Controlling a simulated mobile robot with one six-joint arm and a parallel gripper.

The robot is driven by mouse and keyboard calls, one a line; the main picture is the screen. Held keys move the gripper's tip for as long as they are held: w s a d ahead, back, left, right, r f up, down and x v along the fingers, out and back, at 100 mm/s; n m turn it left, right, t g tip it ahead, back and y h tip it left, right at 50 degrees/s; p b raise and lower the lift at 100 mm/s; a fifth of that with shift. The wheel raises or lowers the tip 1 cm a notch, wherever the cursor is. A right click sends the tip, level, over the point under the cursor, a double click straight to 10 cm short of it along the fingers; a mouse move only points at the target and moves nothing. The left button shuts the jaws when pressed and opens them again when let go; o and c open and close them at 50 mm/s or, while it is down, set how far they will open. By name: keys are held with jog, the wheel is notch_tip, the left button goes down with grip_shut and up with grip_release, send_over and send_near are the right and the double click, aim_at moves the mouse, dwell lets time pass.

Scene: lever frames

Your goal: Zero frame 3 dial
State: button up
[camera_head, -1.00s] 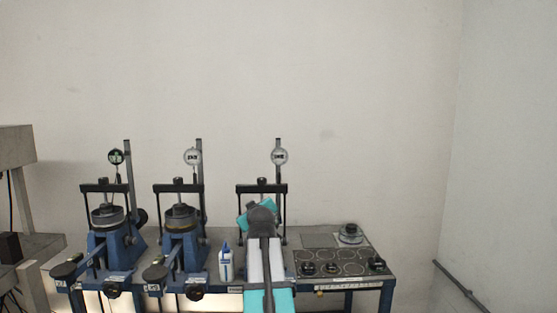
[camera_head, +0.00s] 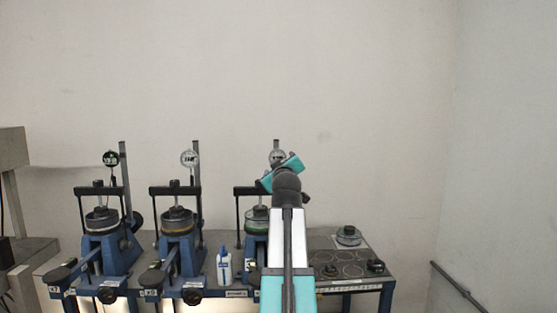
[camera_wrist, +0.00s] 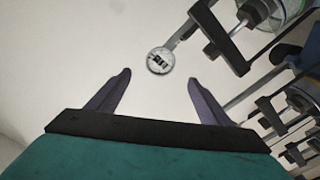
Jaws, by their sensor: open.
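Three blue lever frames stand in a row on the bench. The rightmost one, which I take as frame 3 (camera_head: 237,212), carries a round, pale-faced dial (camera_head: 277,155) near the top of its post. My arm hides the dial's lower edge and much of the frame. In the wrist view a dial (camera_wrist: 160,60), seemingly the same one, shows dark marks too small to read. My gripper (camera_wrist: 158,77) is open and empty, its two dark fingers pointing toward the dial, which appears between and just beyond the fingertips without visible contact.
Two more frames with dials (camera_head: 110,158) (camera_head: 190,158) stand to the left. A white bottle with a blue cap (camera_head: 224,266) stands beside my arm. The wall above is clear.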

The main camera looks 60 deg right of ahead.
jog(key=shift+p+x, duration=1.55)
jog(key=shift+x, duration=5.3)
jog(key=shift+f, duration=0.1)
jog(key=c, duration=1)
